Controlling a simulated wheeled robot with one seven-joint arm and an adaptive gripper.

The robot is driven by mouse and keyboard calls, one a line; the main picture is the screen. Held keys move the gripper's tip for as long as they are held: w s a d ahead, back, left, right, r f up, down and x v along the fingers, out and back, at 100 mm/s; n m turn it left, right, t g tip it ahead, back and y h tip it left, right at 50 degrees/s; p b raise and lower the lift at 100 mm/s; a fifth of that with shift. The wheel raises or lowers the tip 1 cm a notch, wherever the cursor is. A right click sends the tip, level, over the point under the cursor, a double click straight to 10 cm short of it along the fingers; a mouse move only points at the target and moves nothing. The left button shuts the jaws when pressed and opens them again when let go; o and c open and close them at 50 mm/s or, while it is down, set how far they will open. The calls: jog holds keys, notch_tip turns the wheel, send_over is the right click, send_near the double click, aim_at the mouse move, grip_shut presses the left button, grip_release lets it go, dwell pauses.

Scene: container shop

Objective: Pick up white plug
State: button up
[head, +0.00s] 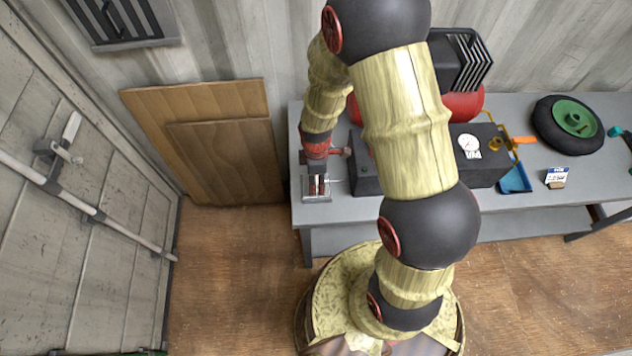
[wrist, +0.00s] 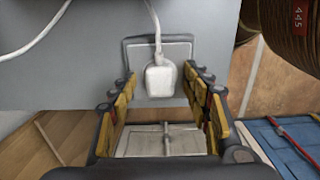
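The white plug (wrist: 161,79) shows in the wrist view, with its white cord running up from it. My gripper (wrist: 160,96) is open, with one yellow-and-black finger on each side of the plug and a visible gap on both sides. I cannot tell whether the plug is fully between the fingertips in depth. In the head view my gripper (head: 317,186) is low over the left end of the grey workbench (head: 455,203). The plug is not clear there.
To the right of my gripper stands a dark machine (head: 480,170) with a gauge. A black wheel (head: 548,125) and small box (head: 556,178) lie farther right. Wooden boards (head: 225,160) lean at left.

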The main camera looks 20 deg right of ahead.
jog(key=shift+c, duration=1.2)
grip_shut()
